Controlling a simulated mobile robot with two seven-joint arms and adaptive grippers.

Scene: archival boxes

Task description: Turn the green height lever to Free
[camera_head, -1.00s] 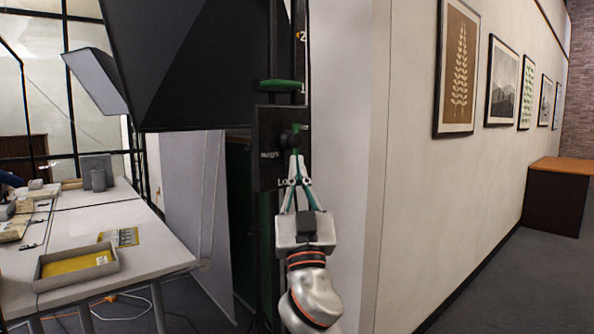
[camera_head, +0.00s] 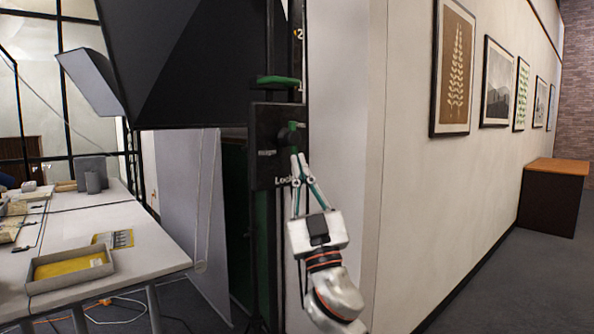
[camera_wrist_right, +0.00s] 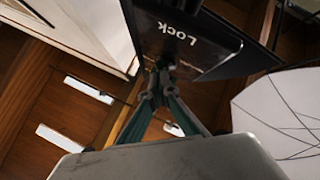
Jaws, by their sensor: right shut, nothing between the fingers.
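A black control plate (camera_head: 265,170) hangs on the dark upright column, with a printed "Lock" label at its lower right and a second label, too small to read, at its left. A dark round knob with a small green piece, seemingly the green height lever (camera_head: 292,126), sits at the plate's right side. My right gripper (camera_head: 299,157) is shut and empty, its tips just below the knob; I cannot tell whether they touch it. In the right wrist view the gripper (camera_wrist_right: 161,68) points at the plate (camera_wrist_right: 195,40), whose "Lock" label appears upside down. My left gripper is not in view.
A green handle (camera_head: 277,81) sits above the plate. A large black hood (camera_head: 200,60) hangs at upper left. A table (camera_head: 150,245) with a grey tray (camera_head: 35,275) stands at the left. A pale wall (camera_head: 345,120) rises close to the right of my arm.

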